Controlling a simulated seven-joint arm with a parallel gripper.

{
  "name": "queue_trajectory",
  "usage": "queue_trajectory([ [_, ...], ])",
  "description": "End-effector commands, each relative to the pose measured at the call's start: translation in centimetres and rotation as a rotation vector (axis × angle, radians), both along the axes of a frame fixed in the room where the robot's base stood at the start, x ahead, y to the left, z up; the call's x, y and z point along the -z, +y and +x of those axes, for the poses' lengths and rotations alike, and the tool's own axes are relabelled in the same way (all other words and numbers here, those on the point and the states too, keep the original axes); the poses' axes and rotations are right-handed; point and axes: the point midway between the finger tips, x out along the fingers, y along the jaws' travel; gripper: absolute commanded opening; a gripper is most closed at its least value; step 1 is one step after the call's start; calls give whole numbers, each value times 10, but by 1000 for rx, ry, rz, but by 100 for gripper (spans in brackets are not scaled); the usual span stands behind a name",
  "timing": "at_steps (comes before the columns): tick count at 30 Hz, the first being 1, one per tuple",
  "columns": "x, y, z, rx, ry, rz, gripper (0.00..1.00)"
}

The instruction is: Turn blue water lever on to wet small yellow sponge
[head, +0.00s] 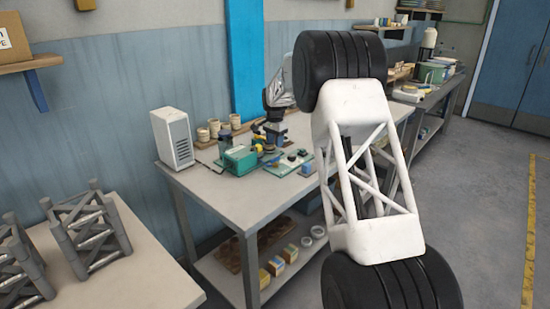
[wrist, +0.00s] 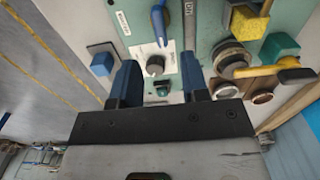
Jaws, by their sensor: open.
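A slim blue lever (wrist: 158,26) sits on the pale green panel in the wrist view, just beyond a round grey knob (wrist: 155,65). My gripper (wrist: 160,72) has two dark blue fingers spread wide, with the knob showing between them and nothing held. The lever lies ahead of the fingertips; whether they touch anything I cannot tell. A yellow piece (wrist: 249,20) at the upper right may be the small yellow sponge, but I cannot be sure. In the head view my gripper (head: 272,139) is over the bench beside the green unit (head: 240,160); the lever is too small to make out there.
A blue block (wrist: 102,63) stands left of the fingers; a yellow bar (wrist: 265,70) and round metal fittings (wrist: 232,60) crowd the right. On the bench (head: 220,188) are a white box (head: 173,138) and several cups (head: 213,128). The bench's front left is clear.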

Motion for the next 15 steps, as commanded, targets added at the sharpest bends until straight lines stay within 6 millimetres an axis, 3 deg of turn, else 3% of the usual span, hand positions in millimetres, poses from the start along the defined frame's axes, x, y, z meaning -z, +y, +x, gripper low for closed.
queue_trajectory([
  [8, 12, 0, 0, 0, 1, 0, 42],
  [15, 39, 0, 0, 0, 2, -1, 42],
])
